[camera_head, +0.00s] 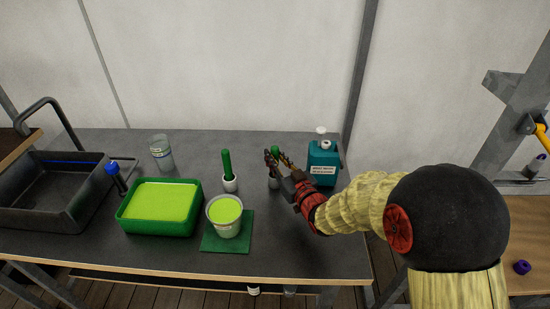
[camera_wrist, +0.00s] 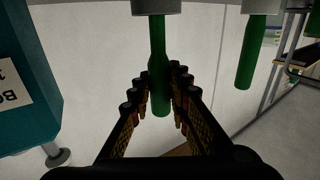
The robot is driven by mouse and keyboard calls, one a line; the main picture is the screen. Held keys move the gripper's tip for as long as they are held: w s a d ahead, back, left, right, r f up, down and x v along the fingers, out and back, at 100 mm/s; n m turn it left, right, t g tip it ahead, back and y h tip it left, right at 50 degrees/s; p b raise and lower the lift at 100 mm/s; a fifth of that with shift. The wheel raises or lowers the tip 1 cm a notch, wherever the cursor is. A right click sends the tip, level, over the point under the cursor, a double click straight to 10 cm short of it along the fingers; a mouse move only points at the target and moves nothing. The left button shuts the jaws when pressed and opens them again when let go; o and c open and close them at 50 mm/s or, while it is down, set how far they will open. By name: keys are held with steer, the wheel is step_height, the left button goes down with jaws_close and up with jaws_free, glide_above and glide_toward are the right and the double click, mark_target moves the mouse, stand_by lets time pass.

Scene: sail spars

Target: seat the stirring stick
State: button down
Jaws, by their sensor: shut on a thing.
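My gripper (camera_head: 273,156) is at the back right of the bench, shut on a green stick (camera_wrist: 157,70), which also shows as a green top between the fingers in the head view (camera_head: 276,150). The stick's other end meets a small pale pot (camera_wrist: 155,5), partly hidden behind my gripper in the head view; whether it is clear of the pot I cannot tell. A second green stick (camera_head: 227,164) stands upright in a white pot (camera_head: 230,184) to the left. A cup of bright green liquid (camera_head: 225,208) stands on a green mat (camera_head: 211,241).
A teal bottle (camera_head: 324,160) stands close right of my gripper. Left are a green tray (camera_head: 160,227) of green liquid, a blue-handled tool (camera_head: 114,175), a clear glass (camera_head: 161,150) and a black basin (camera_head: 50,207). The bench right of the mat (camera_head: 285,245) is clear.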

stand_by(0.3)
steer(key=c, duration=1.7)
jaws_free()
steer(key=shift+o, duration=0.6)
steer(key=shift+s+f, duration=0.1)
steer(key=v, duration=1.2)
